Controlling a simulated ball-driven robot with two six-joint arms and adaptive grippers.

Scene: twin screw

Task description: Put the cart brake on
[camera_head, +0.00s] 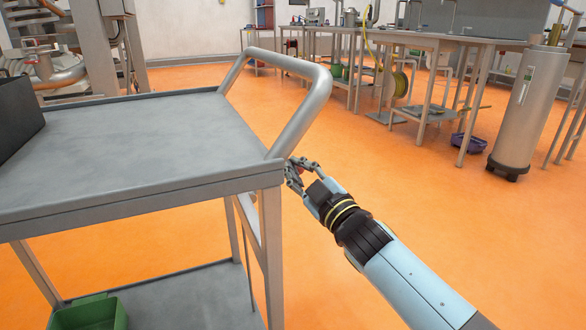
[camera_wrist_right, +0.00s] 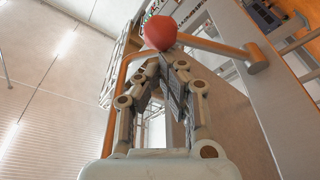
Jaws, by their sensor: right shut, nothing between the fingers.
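The grey metal cart (camera_head: 150,189) fills the left of the head view, with its tubular handle (camera_head: 302,118) at the right end. My right gripper (camera_head: 293,170) is beside the cart's near right corner, just below the handle's lower end. A round red knob (camera_wrist_right: 160,32) shows in the right wrist view just beyond my right fingertips (camera_wrist_right: 167,62). The fingers are shut with nothing between them, and I cannot tell whether they touch the knob. The knob's lever or mount is not clearly visible. My left gripper is out of view.
A dark box (camera_head: 18,118) stands on the cart top at left. A green bin (camera_head: 90,314) is on the lower shelf. A steel cylinder (camera_head: 528,110) and workbenches (camera_head: 440,42) stand at the back right. The orange floor (camera_head: 400,180) right of the cart is open.

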